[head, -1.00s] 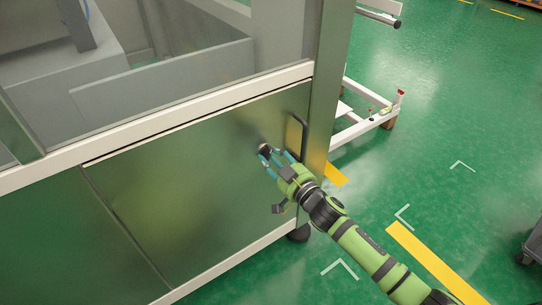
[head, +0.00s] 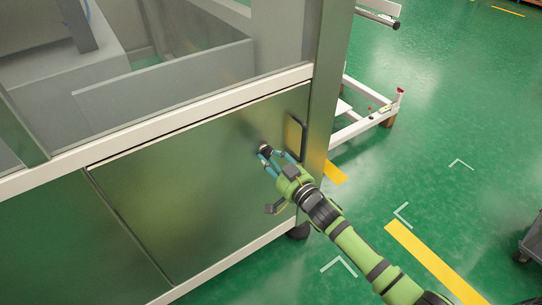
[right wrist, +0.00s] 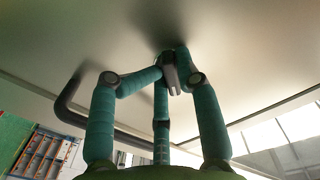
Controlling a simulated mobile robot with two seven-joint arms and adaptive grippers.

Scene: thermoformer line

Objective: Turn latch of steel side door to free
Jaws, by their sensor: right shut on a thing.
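The steel side door (head: 180,190) is a flat greenish-grey panel below the machine's white rail, and it looks closed. Its latch (head: 264,148) is a small dark knob near the door's upper right; in the right wrist view the latch (right wrist: 171,72) shows as a grey bar between the fingers. My right gripper (head: 270,154) is shut on the latch, with its teal fingers around it; the right wrist view shows the fingers (right wrist: 168,78) closed there. The fingers partly hide the latch. My left gripper is not in view.
A dark bar handle (head: 303,138) stands on the door just right of the latch; it also shows in the right wrist view (right wrist: 70,105). A white frame (head: 362,118) stands right of the machine. Green floor on the right is largely clear.

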